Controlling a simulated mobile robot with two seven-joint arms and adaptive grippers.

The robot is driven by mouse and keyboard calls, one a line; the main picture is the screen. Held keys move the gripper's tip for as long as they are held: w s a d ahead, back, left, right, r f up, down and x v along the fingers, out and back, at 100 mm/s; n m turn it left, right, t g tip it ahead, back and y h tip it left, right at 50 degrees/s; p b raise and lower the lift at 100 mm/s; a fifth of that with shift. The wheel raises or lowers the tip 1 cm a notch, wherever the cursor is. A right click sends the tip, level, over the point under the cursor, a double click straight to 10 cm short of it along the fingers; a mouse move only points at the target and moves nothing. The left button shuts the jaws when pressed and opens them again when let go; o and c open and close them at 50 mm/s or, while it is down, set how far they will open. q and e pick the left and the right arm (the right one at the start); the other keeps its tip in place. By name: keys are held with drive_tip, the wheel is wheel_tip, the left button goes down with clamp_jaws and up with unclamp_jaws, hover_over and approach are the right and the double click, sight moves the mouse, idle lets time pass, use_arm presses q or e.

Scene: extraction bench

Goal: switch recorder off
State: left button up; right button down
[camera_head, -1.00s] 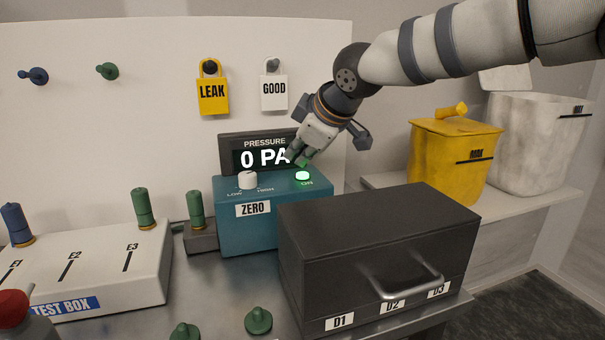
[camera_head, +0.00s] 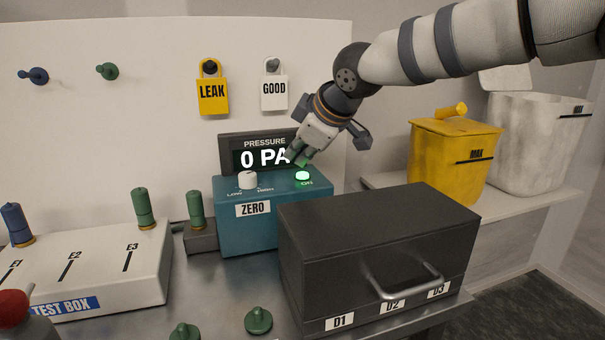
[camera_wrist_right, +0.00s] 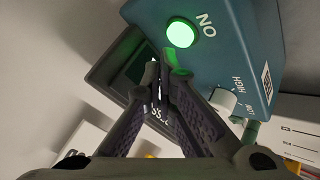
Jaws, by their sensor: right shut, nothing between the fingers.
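The recorder (camera_head: 250,222) is a teal box on the bench with a dark display (camera_head: 262,155) behind it reading "PRESSURE 0 PA". On its top right is a round green button (camera_head: 302,176), lit, with "ON" beside it. A white knob (camera_head: 248,180) marked LOW and HIGH sits at its top left. My right gripper (camera_head: 298,158) is shut and empty just above and behind the lit button, apart from it. In the right wrist view the closed fingertips (camera_wrist_right: 160,72) show beside the glowing button (camera_wrist_right: 181,33). My left gripper is not in view.
A dark drawer cabinet (camera_head: 375,235) labelled D1, D2, D3 stands right in front of the recorder. A white test box (camera_head: 110,265) with plugs is at the left. Yellow (camera_head: 450,150) and white (camera_head: 535,140) bins stand on the right shelf. LEAK (camera_head: 212,93) and GOOD (camera_head: 274,92) tags hang behind.

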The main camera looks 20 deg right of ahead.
sight(299, 175)
drive_tip(key=shift+f, duration=0.1)
drive_tip(key=shift+f, duration=0.35)
drive_tip(key=shift+f, duration=0.45)
idle(0.9)
drive_tip(key=shift+r, duration=0.9)
drive_tip(key=shift+r, duration=2.5)
